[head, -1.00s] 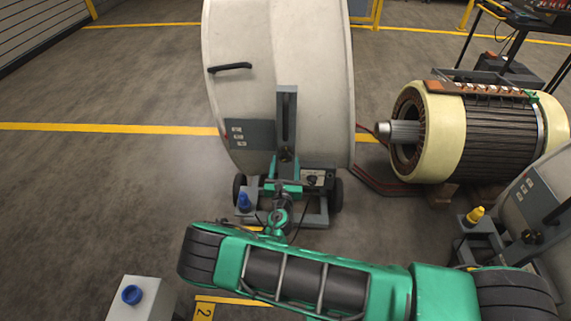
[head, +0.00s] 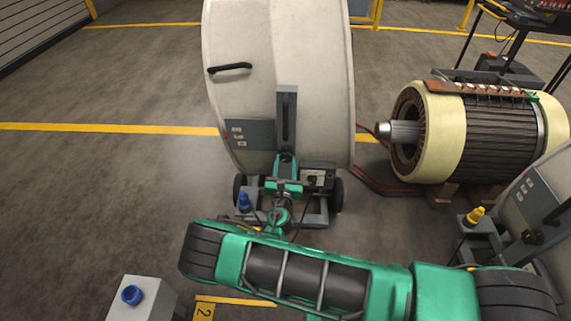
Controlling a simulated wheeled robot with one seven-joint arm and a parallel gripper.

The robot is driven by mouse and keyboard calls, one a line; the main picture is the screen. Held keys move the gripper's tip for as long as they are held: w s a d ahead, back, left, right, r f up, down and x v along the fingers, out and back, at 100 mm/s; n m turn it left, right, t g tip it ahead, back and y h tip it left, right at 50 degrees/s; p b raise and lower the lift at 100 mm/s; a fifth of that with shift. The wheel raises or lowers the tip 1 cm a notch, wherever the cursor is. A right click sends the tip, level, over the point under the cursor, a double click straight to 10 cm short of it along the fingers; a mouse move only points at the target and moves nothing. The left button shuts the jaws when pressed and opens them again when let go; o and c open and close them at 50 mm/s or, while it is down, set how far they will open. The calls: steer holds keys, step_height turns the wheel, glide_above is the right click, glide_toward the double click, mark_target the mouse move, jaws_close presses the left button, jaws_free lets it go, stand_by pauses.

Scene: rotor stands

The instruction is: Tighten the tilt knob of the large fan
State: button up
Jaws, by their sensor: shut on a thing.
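The large fan (head: 280,70) is a big off-white drum standing upright in the middle of the head view, on a low wheeled grey base. A dark slotted bracket (head: 287,112) runs down its near side. The tilt knob sits at the bracket's lower end and is mostly hidden behind my gripper. My green gripper (head: 286,161) reaches up to that spot from the near side and is shut on the tilt knob. My arm crosses the bottom of the view.
A blue knob (head: 244,201) and a control box (head: 318,179) flank my gripper on the base. A motor stator (head: 490,135) lies at right. A smaller unit (head: 535,205) with a yellow knob (head: 475,214) stands near right. The floor at left is open.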

steer(key=m, duration=0.6)
steer(key=shift+m, duration=0.4)
steer(key=m, duration=0.6)
steer(key=shift+a, duration=0.1)
steer(key=m, duration=0.5)
steer(key=shift+m, duration=0.4)
steer(key=m, duration=0.4)
steer(key=shift+s+m, duration=0.1)
steer(key=shift+m, duration=0.3)
steer(key=shift+f, duration=0.1)
steer(key=o, duration=0.9)
steer(key=shift+o, duration=0.7)
steer(key=shift+r, duration=0.2)
steer(key=s, duration=1)
steer(key=shift+s+a, duration=0.2)
steer(key=shift+s, duration=0.1)
